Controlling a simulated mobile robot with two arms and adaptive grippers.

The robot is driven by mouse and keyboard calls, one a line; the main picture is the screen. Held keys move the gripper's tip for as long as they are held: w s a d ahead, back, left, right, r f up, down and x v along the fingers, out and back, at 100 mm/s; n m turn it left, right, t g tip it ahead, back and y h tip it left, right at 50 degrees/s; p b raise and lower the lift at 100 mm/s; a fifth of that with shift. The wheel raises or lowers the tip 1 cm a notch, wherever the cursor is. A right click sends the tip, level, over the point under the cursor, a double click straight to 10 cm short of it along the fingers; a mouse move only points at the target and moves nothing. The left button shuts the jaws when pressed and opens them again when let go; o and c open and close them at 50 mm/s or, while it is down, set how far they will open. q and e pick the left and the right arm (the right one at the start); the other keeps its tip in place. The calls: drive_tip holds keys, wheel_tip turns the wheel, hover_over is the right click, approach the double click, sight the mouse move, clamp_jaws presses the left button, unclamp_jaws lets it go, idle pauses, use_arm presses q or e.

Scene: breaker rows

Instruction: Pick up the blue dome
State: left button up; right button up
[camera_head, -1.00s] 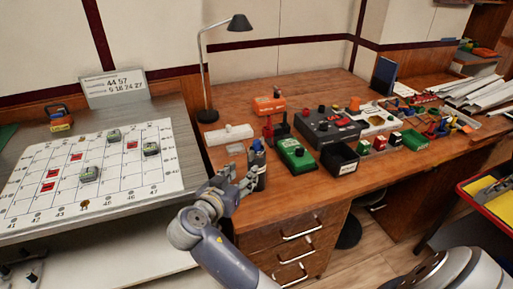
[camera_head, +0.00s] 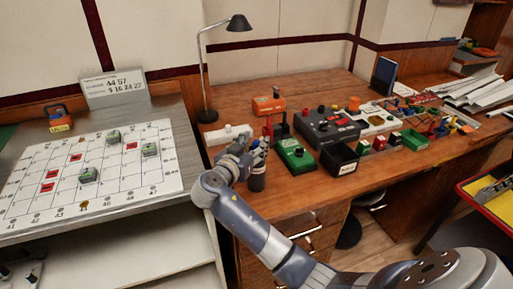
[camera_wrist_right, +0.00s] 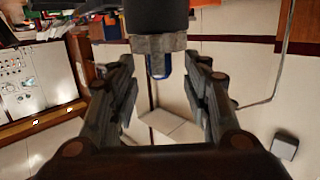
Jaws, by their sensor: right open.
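The blue dome (camera_wrist_right: 161,64) shows in the right wrist view, set against a metal collar on a dark cylinder (camera_wrist_right: 156,15). In the head view the dark cylinder (camera_head: 257,177) stands upright at the front edge of the wooden desk. My right gripper (camera_head: 243,150) is beside the cylinder's upper part and hides much of it there. In the wrist view the right gripper (camera_wrist_right: 163,88) is open, with one finger on each side of the dome and gaps between. The dome is not clear in the head view.
A green box (camera_head: 296,154), a black bin (camera_head: 340,159) and a grey control box (camera_head: 328,129) stand to the right of the cylinder. A white block (camera_head: 228,133) lies behind the gripper. A desk lamp (camera_head: 205,75) stands at the back left. A numbered board (camera_head: 60,165) is further left.

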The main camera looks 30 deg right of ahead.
drive_tip(key=shift+w+d+f, duration=0.1)
drive_tip(key=shift+w+d, duration=0.05)
drive_tip(key=shift+d, duration=0.1)
drive_tip(key=shift+a, duration=0.1)
clamp_jaws()
